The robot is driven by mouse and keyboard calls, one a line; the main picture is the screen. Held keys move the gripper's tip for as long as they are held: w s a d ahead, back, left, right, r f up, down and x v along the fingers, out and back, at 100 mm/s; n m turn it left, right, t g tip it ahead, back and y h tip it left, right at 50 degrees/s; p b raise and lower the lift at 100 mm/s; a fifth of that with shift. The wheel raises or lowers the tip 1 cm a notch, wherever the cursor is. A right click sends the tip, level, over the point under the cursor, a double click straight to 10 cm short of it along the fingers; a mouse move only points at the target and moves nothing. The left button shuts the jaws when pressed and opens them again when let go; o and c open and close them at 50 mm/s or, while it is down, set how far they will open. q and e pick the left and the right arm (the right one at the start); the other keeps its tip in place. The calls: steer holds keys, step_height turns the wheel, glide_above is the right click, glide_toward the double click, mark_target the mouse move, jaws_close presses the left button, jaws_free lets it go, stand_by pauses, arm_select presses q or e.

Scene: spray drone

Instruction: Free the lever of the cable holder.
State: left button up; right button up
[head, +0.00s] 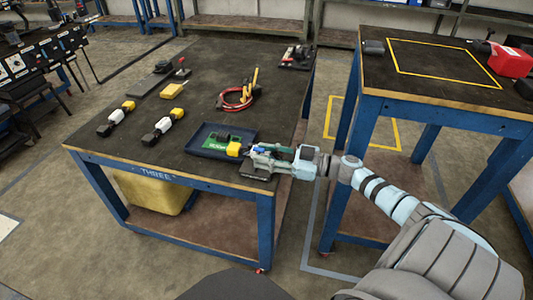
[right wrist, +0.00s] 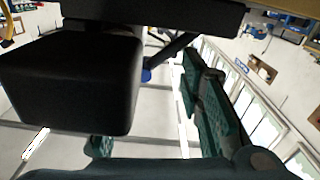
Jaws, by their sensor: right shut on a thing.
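The cable holder (head: 257,169) appears to be the low dark block at the right front corner of the workbench. My right gripper (head: 262,152) reaches over it from the right and is shut on part of it; the exact part gripped is hard to make out. A yellow piece (head: 235,149) and a small blue part show at the gripper's tip. In the right wrist view a large black block (right wrist: 70,80) fills the left, beside the dark green fingers (right wrist: 145,125). A dark rod with a blue bit (right wrist: 147,74) lies behind it. I cannot pick out the lever clearly. My left gripper is out of view.
A blue tray (head: 203,152) with a green board stands just left of the gripper. A second bench (head: 440,95) with a red container (head: 510,60) stands right.

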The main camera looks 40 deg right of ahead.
steer(key=n+p, duration=0.1)
steer(key=n, duration=0.1)
steer(key=s+a+n+p, duration=0.1)
steer(key=n, duration=0.1)
steer(key=a+n+p, duration=0.1)
steer(key=n+p, duration=0.1)
steer(key=shift+s+r, duration=0.25)
steer(key=shift+s, duration=0.05)
steer(key=shift+s+a+n+p, duration=0.2)
steer(key=shift+n+p, duration=0.1)
steer(key=shift+n, duration=0.5)
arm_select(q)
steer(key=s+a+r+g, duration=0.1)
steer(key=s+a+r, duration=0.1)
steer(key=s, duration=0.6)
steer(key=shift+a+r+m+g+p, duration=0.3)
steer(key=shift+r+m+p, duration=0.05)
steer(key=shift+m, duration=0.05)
arm_select(e)
steer(key=shift+s+a+n, duration=0.15)
steer(key=shift+a+n, duration=0.15)
steer(key=shift+n, duration=0.8)
steer(key=shift+o, duration=0.3)
steer(key=shift+f, duration=0.1)
steer(key=shift+c, duration=0.2)
